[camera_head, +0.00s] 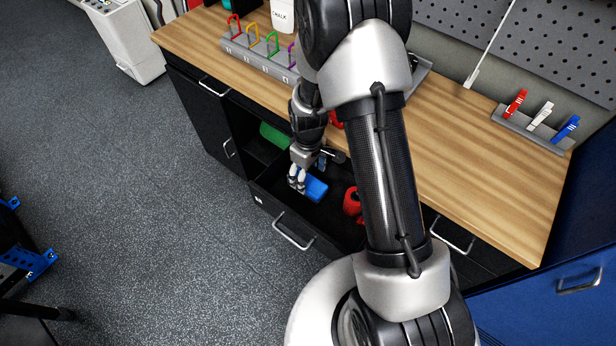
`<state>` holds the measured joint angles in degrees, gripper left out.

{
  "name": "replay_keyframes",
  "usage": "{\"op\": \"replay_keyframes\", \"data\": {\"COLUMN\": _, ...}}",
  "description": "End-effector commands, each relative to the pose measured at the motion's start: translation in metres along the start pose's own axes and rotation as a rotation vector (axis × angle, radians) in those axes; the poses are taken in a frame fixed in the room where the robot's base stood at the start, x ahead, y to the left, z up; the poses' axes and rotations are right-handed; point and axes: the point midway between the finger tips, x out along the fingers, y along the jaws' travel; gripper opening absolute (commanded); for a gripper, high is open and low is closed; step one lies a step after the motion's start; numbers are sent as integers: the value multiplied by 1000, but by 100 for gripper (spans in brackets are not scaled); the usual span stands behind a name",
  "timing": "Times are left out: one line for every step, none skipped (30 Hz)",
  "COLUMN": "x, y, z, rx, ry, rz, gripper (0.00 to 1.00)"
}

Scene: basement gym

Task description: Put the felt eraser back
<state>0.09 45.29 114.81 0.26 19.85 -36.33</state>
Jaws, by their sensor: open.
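A blue block (316,189), which looks like the felt eraser, lies in the open black drawer (268,203) under the workbench. My gripper (297,182) reaches down into this drawer with its fingers open. The fingertips are just left of the blue block, close to it. I cannot tell whether they touch it, and nothing shows between them. My arm crosses the middle of the view and hides part of the drawer and the benchtop.
A red object (351,201) lies in the drawer to the right, and a green one (273,135) sits behind. The wooden benchtop (470,170) holds a rack of coloured carabiners (262,55) and a clip rack (530,130).

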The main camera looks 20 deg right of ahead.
Motion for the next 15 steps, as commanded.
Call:
{"op": "replay_keyframes", "data": {"x": -17, "y": 0, "z": -1, "rx": 0, "ry": 2, "rz": 2, "gripper": 68}}
{"op": "replay_keyframes", "data": {"x": -24, "y": 1, "z": -1, "rx": 0, "ry": 3, "rz": 2, "gripper": 68}}
{"op": "replay_keyframes", "data": {"x": -32, "y": 1, "z": -1, "rx": 0, "ry": 3, "rz": 2, "gripper": 68}}
{"op": "replay_keyframes", "data": {"x": -38, "y": 1, "z": -1, "rx": 0, "ry": 3, "rz": 2, "gripper": 68}}
{"op": "replay_keyframes", "data": {"x": -44, "y": 1, "z": -1, "rx": 0, "ry": 3, "rz": 2, "gripper": 68}}
{"op": "replay_keyframes", "data": {"x": -50, "y": 1, "z": -1, "rx": 0, "ry": 2, "rz": 2, "gripper": 68}}
{"op": "replay_keyframes", "data": {"x": -55, "y": 0, "z": -1, "rx": 0, "ry": 2, "rz": 2, "gripper": 68}}
{"op": "replay_keyframes", "data": {"x": -60, "y": 0, "z": 0, "rx": 0, "ry": 1, "rz": 1, "gripper": 68}}
{"op": "replay_keyframes", "data": {"x": -64, "y": 0, "z": 0, "rx": 0, "ry": 1, "rz": 1, "gripper": 68}}
{"op": "replay_keyframes", "data": {"x": -67, "y": 0, "z": 0, "rx": 0, "ry": 1, "rz": 1, "gripper": 68}}
{"op": "replay_keyframes", "data": {"x": -70, "y": 0, "z": 0, "rx": 0, "ry": 1, "rz": 1, "gripper": 68}}
{"op": "replay_keyframes", "data": {"x": -73, "y": 0, "z": 0, "rx": 0, "ry": 0, "rz": 0, "gripper": 68}}
{"op": "replay_keyframes", "data": {"x": -75, "y": 0, "z": 0, "rx": 1, "ry": 1, "rz": 0, "gripper": 68}}
{"op": "replay_keyframes", "data": {"x": -78, "y": 0, "z": 0, "rx": 3, "ry": 2, "rz": 1, "gripper": 68}}
{"op": "replay_keyframes", "data": {"x": -84, "y": 0, "z": 0, "rx": 8, "ry": 5, "rz": 4, "gripper": 68}}
